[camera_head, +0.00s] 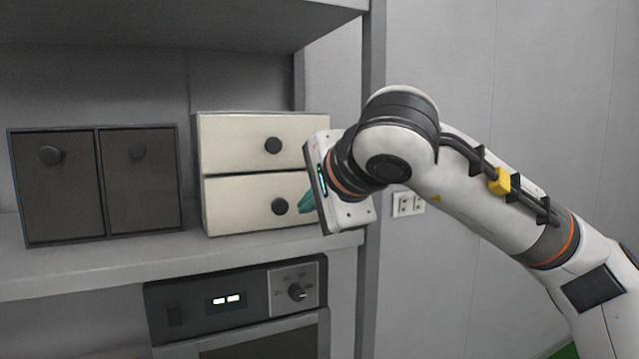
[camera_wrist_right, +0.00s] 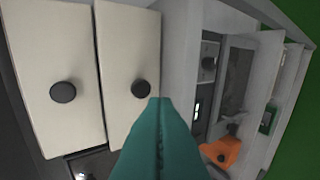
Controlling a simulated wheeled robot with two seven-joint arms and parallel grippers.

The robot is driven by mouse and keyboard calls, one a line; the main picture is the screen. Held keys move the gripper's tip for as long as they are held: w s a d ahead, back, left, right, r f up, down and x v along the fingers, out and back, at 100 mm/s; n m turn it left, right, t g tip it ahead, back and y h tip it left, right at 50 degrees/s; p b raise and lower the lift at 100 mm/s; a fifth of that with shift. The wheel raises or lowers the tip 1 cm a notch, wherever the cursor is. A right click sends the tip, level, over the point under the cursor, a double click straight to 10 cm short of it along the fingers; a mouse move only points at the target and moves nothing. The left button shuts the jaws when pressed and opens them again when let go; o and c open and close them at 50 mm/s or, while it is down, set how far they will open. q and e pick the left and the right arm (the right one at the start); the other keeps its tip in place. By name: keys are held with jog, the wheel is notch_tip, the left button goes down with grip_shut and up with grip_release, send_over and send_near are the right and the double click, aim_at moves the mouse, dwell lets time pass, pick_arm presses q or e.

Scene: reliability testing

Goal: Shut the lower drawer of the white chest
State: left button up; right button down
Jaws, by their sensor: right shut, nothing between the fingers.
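The white chest (camera_head: 264,114) stands on a shelf and has two cream drawer fronts with round dark knobs. The lower drawer (camera_head: 238,207) looks about level with the upper drawer (camera_head: 233,147); I cannot tell if a small gap remains. In the right wrist view, which is turned sideways, the lower drawer (camera_wrist_right: 126,45) is the right-hand front. My right gripper (camera_head: 304,204), with teal fingers, is shut and empty in front of the lower drawer, close to its knob (camera_head: 279,206). In the right wrist view, the fingertips (camera_wrist_right: 165,100) show near that knob; contact is unclear. My left gripper is out of view.
A dark two-door cabinet (camera_head: 72,186) stands left of the chest on the same shelf (camera_head: 110,265). An oven (camera_head: 205,309) with a knob and lit display sits below. A shelf post (camera_head: 372,60) rises behind my right wrist. A wall socket (camera_head: 408,204) is at the right.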

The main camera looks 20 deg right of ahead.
aim_at(283, 199)
jog(key=w+p, duration=0.1)
jog(key=w, duration=0.1)
jog(key=w+f+p, duration=0.1)
jog(key=w, duration=0.1)
jog(key=w+f+p, duration=0.1)
jog(key=w, duration=0.2)
jog(key=shift+a, duration=0.35)
jog(key=shift+w, duration=0.15)
jog(key=w, duration=0.3)
jog(key=shift+w+b, duration=0.1)
jog(key=shift+b, duration=0.2)
jog(key=shift+r, duration=0.15)
